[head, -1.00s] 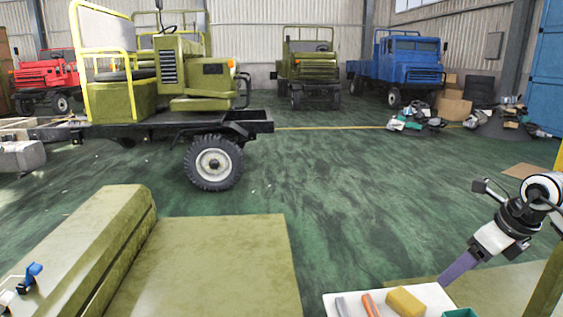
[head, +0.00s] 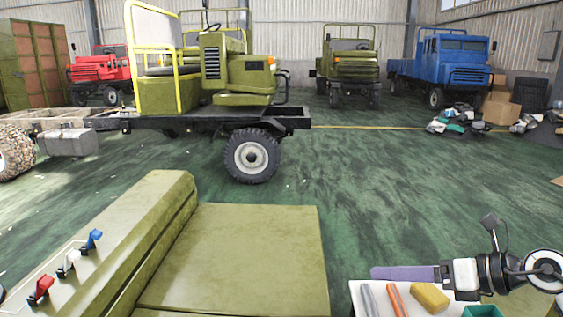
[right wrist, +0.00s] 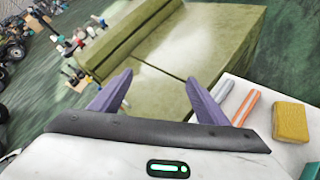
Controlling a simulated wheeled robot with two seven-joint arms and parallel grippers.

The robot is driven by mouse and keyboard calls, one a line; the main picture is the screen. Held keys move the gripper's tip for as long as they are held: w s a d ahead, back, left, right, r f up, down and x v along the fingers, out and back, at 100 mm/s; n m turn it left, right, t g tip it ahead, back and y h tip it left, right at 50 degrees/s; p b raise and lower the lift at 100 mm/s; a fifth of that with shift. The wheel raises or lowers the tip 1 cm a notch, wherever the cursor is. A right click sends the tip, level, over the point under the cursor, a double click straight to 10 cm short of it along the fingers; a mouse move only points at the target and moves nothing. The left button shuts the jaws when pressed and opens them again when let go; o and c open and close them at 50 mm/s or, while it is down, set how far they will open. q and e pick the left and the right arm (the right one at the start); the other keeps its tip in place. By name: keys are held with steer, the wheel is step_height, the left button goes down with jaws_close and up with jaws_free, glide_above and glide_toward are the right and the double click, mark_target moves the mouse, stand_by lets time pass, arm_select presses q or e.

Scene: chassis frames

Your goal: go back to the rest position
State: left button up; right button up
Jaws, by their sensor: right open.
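My right gripper (head: 374,272) is at the lower right of the head view, level, with its purple fingers pointing left. It is just above the back edge of a white tray (head: 356,290). In the right wrist view, the two purple fingers of my right gripper (right wrist: 159,76) are spread apart with nothing between them. Beyond them lies an olive-green bench-like surface (right wrist: 215,40). My left gripper is not in view.
The tray holds a grey piece (head: 369,300), an orange piece (head: 398,300), a yellow block (head: 430,297) and a green box (head: 482,311). The olive bench (head: 245,255) fills the lower middle. A truck chassis (head: 225,118) stands beyond it. Green floor (head: 410,190) is clear at centre right.

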steer(key=a+r+m+t+y, duration=0.3)
steer(key=a+r+m+t, duration=0.4)
steer(key=r+m+t, duration=0.15)
steer(key=s+d+f+m+g+h, duration=0.1)
steer(key=s+d+f+m+h, duration=0.35)
steer(key=f+m+h, duration=0.55)
steer(key=s+d+f+m+g+h, duration=0.1)
steer(key=s+d+f+m+h, duration=0.4)
steer(key=m, duration=0.9)
steer(key=s+a+f+m+g+y, duration=0.1)
steer(key=s+a+f+m+g, duration=0.15)
steer(key=s+f+g, duration=0.5)
steer(key=s+a+f+m+g+y, duration=0.2)
steer(key=s+a+f+g, duration=0.2)
steer(key=s+f, duration=0.65)
arm_select(q)
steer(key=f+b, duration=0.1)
steer(key=b, duration=0.1)
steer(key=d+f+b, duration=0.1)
steer(key=b, duration=0.1)
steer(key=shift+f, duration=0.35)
arm_select(e)
steer(key=w+a+f+t+y, duration=0.1)
steer(key=a+f+t, duration=0.4)
steer(key=f, duration=0.6)
steer(key=shift+w+a+f+y, duration=0.2)
steer(key=shift+a+f+y, duration=0.05)
steer(key=shift+a+y, duration=0.4)
